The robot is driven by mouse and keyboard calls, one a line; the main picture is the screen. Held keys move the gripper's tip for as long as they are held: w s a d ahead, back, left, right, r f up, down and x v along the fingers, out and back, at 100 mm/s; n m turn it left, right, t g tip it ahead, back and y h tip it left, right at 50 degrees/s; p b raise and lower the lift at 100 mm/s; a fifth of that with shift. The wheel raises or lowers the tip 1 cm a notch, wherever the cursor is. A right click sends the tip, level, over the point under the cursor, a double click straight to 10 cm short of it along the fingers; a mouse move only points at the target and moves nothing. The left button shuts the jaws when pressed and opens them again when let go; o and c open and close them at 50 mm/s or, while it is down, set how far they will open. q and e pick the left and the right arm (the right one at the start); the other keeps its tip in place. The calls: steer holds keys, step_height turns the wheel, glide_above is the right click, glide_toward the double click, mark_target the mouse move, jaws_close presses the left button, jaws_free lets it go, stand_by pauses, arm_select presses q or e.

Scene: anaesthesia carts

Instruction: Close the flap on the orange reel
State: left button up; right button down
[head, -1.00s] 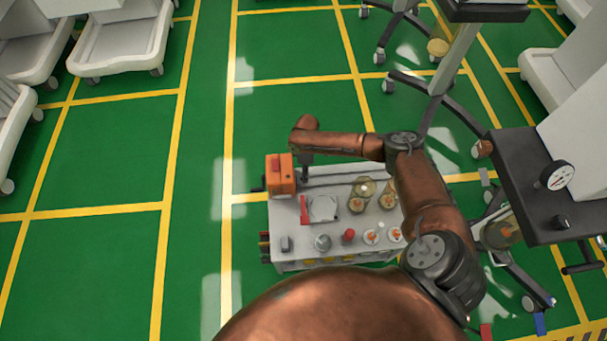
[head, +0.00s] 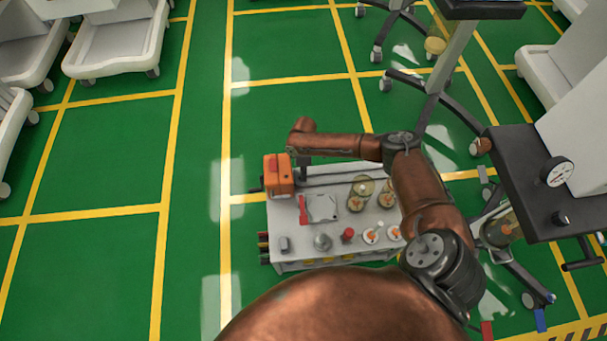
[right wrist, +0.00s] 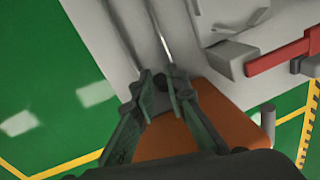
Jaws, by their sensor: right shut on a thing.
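The orange reel (head: 280,177) is a boxy orange unit at the back left corner of the grey cart top, with a dark red patch on its upper face. It also shows in the right wrist view (right wrist: 215,108), partly hidden behind my fingers. My right gripper (head: 303,167) is at the reel's right side. In the right wrist view its fingers (right wrist: 162,84) are nearly together around a small dark part by the reel's edge. I cannot tell whether that part belongs to the flap. The flap cannot be made out clearly. My left gripper is not in view.
The cart top (head: 290,228) carries a white square plate (head: 321,208), a red knob (head: 347,235) and several round gauges and fittings. A black-topped cart with a dial (head: 557,172) stands at right.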

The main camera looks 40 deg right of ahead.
steer(key=shift+s+f, duration=0.1)
steer(key=shift+f, duration=0.05)
steer(key=shift+d+f+t+y, duration=0.1)
steer(key=shift+f+t+y, duration=0.15)
steer(key=shift+t+y, duration=0.35)
steer(key=shift+f+y, duration=0.2)
steer(key=shift+y, duration=0.2)
steer(key=f+t+y+b, duration=0.1)
steer(key=y+b, duration=0.1)
steer(key=b, duration=0.1)
steer(key=shift+f+t+y, duration=0.2)
steer(key=shift+t+y, duration=0.1)
steer(key=shift+y, duration=0.1)
steer(key=y+b, duration=0.1)
steer(key=t+b, duration=0.1)
steer(key=shift+w+a+f+n+y+b, duration=0.1)
steer(key=shift+w+a+n+y+b, duration=0.2)
steer(key=shift+a+y, duration=0.1)
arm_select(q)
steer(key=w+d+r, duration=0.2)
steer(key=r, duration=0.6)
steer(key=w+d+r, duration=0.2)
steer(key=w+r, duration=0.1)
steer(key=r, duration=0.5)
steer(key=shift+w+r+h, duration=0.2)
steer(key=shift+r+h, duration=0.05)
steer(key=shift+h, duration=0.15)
